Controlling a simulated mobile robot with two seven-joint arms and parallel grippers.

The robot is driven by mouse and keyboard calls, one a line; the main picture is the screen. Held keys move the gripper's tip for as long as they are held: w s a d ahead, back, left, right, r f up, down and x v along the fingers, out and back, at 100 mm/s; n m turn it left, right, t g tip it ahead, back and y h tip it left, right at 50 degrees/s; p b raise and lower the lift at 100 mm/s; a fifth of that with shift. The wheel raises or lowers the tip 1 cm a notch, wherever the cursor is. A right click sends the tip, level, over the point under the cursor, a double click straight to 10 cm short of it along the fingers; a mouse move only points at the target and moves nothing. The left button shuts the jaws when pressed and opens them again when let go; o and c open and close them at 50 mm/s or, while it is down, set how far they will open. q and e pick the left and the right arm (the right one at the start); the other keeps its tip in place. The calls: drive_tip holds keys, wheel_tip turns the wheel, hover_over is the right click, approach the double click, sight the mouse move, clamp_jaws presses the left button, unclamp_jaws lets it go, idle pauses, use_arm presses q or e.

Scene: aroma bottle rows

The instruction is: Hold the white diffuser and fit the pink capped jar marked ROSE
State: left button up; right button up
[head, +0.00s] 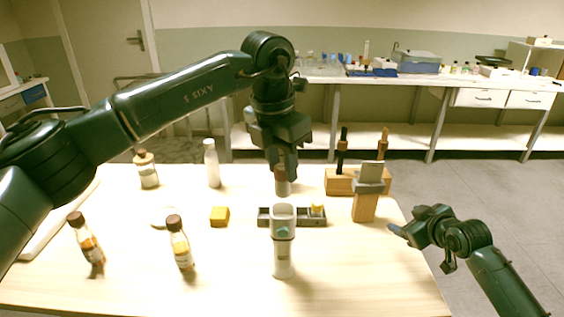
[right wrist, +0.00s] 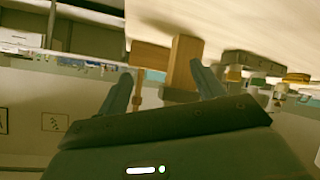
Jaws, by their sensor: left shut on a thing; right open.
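The white diffuser (head: 283,265) stands upright near the table's front middle, with a pale cup-like top and a small teal mark. My left gripper (head: 283,170) points down behind it, shut on a small jar (head: 281,186) with a dull pinkish-brown cap. The jar is above or behind the grey tray; I cannot tell its exact height, and no marking on it is readable. My right gripper (head: 405,235) is open and empty off the table's right edge. Its spread fingers also show in the right wrist view (right wrist: 163,85). Nothing holds the diffuser.
A grey compartment tray (head: 263,218) with a yellow-topped item (head: 317,209) lies behind the diffuser. A wooden stand (head: 364,208) and wooden rack (head: 340,183) are at right. Brown-capped bottles (head: 180,246), a white bottle (head: 212,165) and a yellow block (head: 219,217) are at left.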

drive_tip(key=a+r+n+g+y, duration=0.1)
drive_tip(key=a+r+g+y, duration=0.15)
drive_tip(key=a, duration=0.65)
drive_tip(key=n+g+y, duration=0.5)
drive_tip(key=n+y, duration=0.2)
approach(287, 260)
drive_tip(key=shift+w+f, duration=0.95)
drive_tip(key=shift+f, duration=0.1)
drive_tip(key=x, duration=0.9)
drive_tip(key=shift+a+f, duration=0.2)
drive_tip(key=shift+a, duration=0.15)
drive_tip(key=shift+c, duration=0.4)
drive_tip(key=c, duration=0.7)
drive_tip(key=shift+o, duration=0.2)
use_arm(q)
drive_tip(key=shift+f, duration=0.1)
